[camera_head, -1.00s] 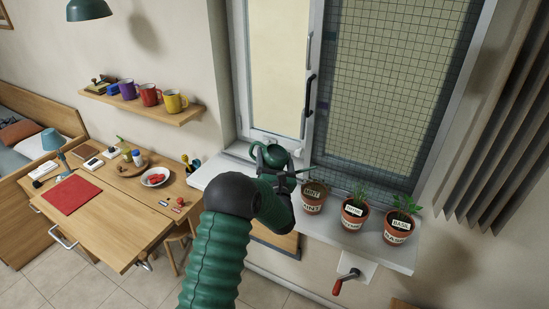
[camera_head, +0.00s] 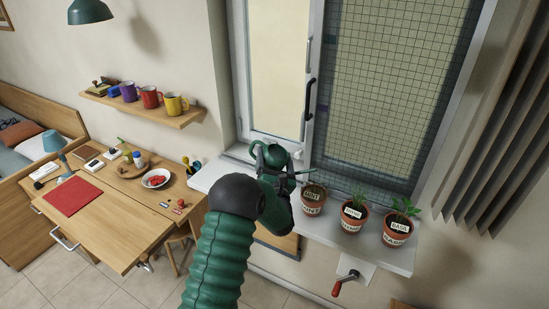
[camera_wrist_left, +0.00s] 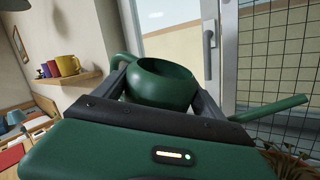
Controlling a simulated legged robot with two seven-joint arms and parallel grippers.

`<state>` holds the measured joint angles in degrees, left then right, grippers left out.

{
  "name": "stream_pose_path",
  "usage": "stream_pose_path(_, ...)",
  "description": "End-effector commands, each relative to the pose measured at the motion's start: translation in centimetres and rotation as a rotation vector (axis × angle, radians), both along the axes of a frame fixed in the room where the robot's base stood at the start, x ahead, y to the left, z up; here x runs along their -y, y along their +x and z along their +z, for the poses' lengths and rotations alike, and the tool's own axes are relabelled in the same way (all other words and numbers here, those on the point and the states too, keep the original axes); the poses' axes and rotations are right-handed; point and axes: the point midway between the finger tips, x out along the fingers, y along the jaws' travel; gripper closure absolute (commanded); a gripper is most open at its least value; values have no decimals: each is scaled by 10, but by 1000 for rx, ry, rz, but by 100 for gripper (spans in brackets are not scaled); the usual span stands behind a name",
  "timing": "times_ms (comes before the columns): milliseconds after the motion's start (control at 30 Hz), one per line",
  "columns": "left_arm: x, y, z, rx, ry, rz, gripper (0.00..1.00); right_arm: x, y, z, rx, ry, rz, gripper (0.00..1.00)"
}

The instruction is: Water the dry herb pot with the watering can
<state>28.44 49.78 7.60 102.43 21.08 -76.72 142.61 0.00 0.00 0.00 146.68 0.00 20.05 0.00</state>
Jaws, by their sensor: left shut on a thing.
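A green watering can (camera_head: 275,155) is held above the windowsill by my left gripper (camera_head: 268,163). The wrist view shows the can (camera_wrist_left: 162,84) between the two fingers of the gripper (camera_wrist_left: 160,98), with its spout pointing right. Three labelled terracotta pots stand in a row on the sill to the right of the can. The left pot, labelled mint (camera_head: 312,200), shows mostly bare brown soil. The middle pot (camera_head: 353,217) and the right pot, labelled basil (camera_head: 397,228), hold green leaves. The spout tip is close to the mint pot, above and left of it. My right gripper is out of view.
The white windowsill (camera_head: 215,172) runs below a window with a mesh screen (camera_head: 390,90) and a dark handle (camera_head: 309,98). A red-handled crank (camera_head: 344,282) is on the wall below. A desk (camera_head: 120,215) and mug shelf (camera_head: 150,118) are at left.

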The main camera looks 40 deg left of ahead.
Motion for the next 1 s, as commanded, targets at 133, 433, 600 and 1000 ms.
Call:
stream_pose_path(133, 0, 0, 4, -1, 14, 0, 88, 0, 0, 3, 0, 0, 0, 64)
stream_pose_path(433, 0, 0, 8, -10, 37, 1, 88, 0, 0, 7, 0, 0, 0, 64)
stream_pose_path(600, 0, 0, 9, -15, 49, 0, 88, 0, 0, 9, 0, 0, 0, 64)
stream_pose_path(1000, 1, 1, 14, -25, 78, -1, 88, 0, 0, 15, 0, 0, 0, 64)
